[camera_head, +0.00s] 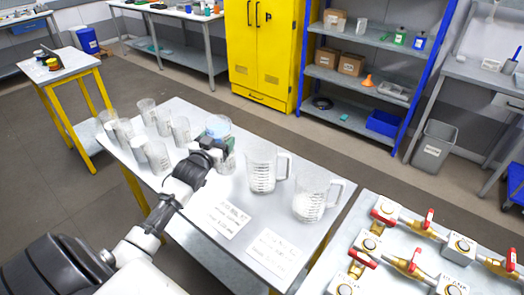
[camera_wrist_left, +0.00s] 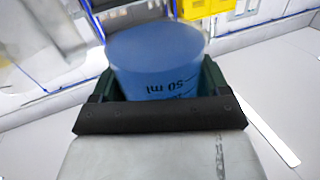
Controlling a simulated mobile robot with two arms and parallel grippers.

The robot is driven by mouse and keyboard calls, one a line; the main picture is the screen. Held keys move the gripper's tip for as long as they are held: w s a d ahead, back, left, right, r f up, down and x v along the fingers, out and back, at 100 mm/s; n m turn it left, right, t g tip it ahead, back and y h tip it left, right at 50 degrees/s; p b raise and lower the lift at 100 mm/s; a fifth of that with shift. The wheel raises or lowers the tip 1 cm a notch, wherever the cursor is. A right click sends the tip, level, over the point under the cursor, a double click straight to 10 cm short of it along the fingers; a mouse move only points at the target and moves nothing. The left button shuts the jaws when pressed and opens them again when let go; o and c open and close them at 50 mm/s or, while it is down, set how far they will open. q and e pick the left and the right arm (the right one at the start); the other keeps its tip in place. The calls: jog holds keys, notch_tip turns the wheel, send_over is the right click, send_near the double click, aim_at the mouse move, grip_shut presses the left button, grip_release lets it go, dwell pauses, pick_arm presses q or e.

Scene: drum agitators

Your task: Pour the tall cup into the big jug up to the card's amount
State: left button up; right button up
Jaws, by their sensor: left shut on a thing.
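My left gripper (camera_head: 221,146) is shut on a clear cup (camera_head: 218,125) with blue contents, above the far side of the white table. In the left wrist view the cup (camera_wrist_left: 155,62) sits between the fingers, with "50 ml" printed on it; its contents look blue. I cannot tell whether it is the tall cup. Two clear jugs with handles stand to its right: one (camera_head: 262,169) nearer the gripper, one (camera_head: 311,197) further right. Both have graduation marks and look whitish low down. Two printed cards (camera_head: 228,219) (camera_head: 275,251) lie in front; their text is too small to read.
Several clear cups (camera_head: 157,156) stand on the left part of the white table (camera_head: 200,240), close to my left gripper. A bench with valves and red levers (camera_head: 390,250) is at the right. A yellow cabinet (camera_head: 262,45) and a blue-framed shelf (camera_head: 365,75) stand behind.

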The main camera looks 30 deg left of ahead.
aim_at(224, 140)
pick_arm(q)
jog(key=shift+d+f+m, duration=0.1)
jog(key=shift+d+m, duration=0.05)
jog(key=shift+m, duration=0.35)
jog(key=shift+w+d+r+m+g, duration=0.25)
jog(key=shift+d+r+m+g, duration=0.15)
jog(key=shift+m, duration=0.5)
jog(key=shift+w+d+f+m+b, duration=0.2)
jog(key=shift+d+m+b, duration=0.15)
jog(key=shift+m, duration=0.45)
jog(key=shift+w+d+r+m+p, duration=0.25)
jog(key=shift+d+r+m, duration=0.25)
jog(key=shift+m, duration=0.4)
jog(key=shift+r+m+g+p, duration=0.4)
jog(key=shift+r+m, duration=0.1)
jog(key=shift+m, duration=0.2)
dwell(1.1)
jog(key=shift+f+m+y+b, duration=0.3)
jog(key=shift+m+y, duration=0.1)
jog(key=shift+m, duration=0.5)
dwell(2.2)
